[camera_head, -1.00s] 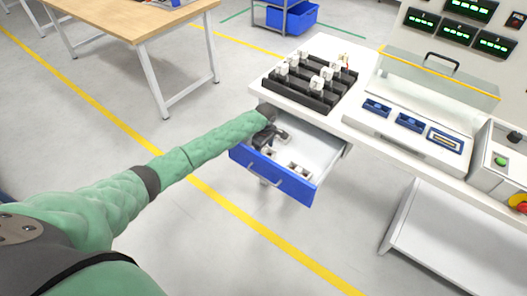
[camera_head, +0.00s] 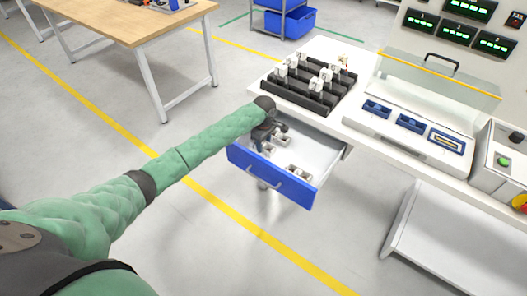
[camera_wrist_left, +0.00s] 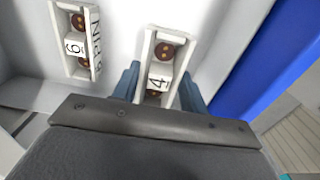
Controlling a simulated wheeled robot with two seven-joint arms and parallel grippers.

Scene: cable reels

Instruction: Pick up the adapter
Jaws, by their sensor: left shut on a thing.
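A white adapter marked 4 (camera_wrist_left: 160,66) with two round brown contacts sits between the blue fingers of my left gripper (camera_wrist_left: 158,88) in the left wrist view. The gripper is shut on it. In the head view my left gripper (camera_head: 262,137) is over the left part of the open drawer (camera_head: 268,178), and the held adapter is hard to make out there. Another white adapter (camera_wrist_left: 78,42), marked 6 and with lettering on its side, lies left of it on the drawer floor. More white adapters (camera_head: 299,173) lie near the drawer's front right. My right gripper is out of view.
The drawer's blue front wall is close on the right in the wrist view. Above the drawer, the white worktop (camera_head: 350,125) carries a black rack (camera_head: 308,90) with several white connectors. A panel with blue sockets (camera_head: 410,122) stands to the right. Open floor lies in front.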

